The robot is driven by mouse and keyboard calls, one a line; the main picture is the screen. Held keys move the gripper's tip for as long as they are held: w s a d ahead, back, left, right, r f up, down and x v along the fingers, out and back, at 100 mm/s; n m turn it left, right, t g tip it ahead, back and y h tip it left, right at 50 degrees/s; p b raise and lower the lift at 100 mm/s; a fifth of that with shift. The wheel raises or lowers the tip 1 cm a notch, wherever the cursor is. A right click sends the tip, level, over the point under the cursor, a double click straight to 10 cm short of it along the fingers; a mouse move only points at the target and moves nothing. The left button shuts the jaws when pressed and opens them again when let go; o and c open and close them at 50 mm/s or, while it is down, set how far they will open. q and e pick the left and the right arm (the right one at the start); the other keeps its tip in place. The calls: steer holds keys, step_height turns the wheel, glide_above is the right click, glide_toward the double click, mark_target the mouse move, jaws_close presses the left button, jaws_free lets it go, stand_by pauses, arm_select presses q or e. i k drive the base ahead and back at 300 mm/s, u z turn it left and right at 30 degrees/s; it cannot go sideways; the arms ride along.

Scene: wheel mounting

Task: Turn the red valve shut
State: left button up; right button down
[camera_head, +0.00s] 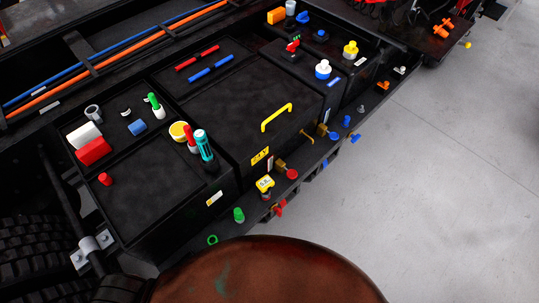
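A small red round handle (292,173) sits on a brass-coloured stem along the right side of the black chassis. A second red handle (279,208), irregular in shape, sits lower and nearer to me on the same side. I cannot tell which of the two is the red valve, nor whether either is open or shut. Neither of my grippers is in view, and nothing is seen touching the red handles.
A blue-handled brass fitting (333,135), a yellow-topped part (265,184) and a green knob (239,215) are nearby. A yellow grab handle (276,117) stands on a black box. A rusty brown rounded surface (270,275) fills the bottom middle. Grey floor (440,200) is clear at right.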

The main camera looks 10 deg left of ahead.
mark_target(278, 211)
steer(key=u, duration=0.8)
steer(key=k, duration=0.55)
steer(key=z, duration=0.5)
